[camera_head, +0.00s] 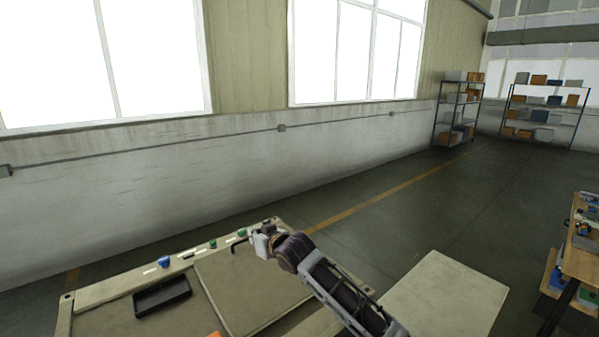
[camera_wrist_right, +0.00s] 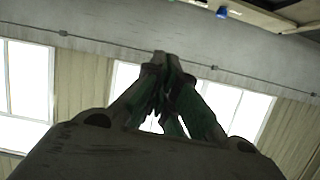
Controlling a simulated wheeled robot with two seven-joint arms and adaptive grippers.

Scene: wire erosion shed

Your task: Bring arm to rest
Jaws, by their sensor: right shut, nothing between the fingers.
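My right arm comes in from the lower right in the head view and reaches over the machine table (camera_head: 120,318). My right gripper (camera_head: 262,243) is at the arm's far end, above the table's back edge, and looks small there. In the right wrist view the right gripper (camera_wrist_right: 160,62) shows its two fingers closed together at the tips, with nothing between them. The wall and windows are behind the fingers. My left gripper is in neither view.
The table carries a black tray (camera_head: 162,296), a blue knob (camera_head: 164,262), green knobs (camera_head: 213,244) and a flat panel (camera_head: 245,290). A pale flat surface (camera_head: 445,295) lies right of my arm. A wooden bench (camera_head: 582,262) stands far right. Open floor (camera_head: 400,220) lies beyond.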

